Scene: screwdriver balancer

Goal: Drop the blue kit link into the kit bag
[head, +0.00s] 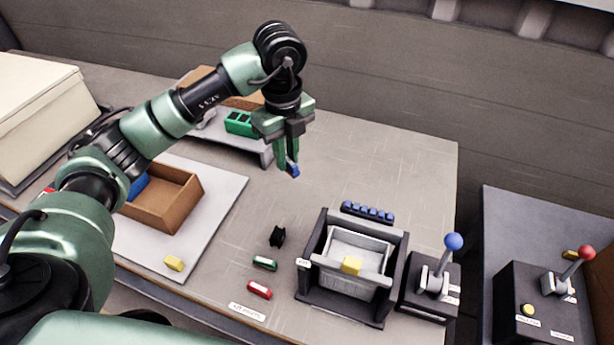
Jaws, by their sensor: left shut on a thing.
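My left gripper (288,160) is shut on a small blue link (293,170) and holds it above the table, behind and to the left of the black frame. The fingers hide part of the link. A pale open bag or bin (345,250), which looks like the kit bag, hangs in the black frame (340,304) at the front middle. A yellow block (351,265) shows in it. The gripper is apart from the frame. My right gripper is not in view.
A row of blue pieces (368,212) stands behind the frame. A blue-knobbed lever (453,242) stands right of it. Green (265,263) and red (260,290) pieces and a black spool (277,237) lie left. A brown tray (180,205) sits further left. The table's back right is clear.

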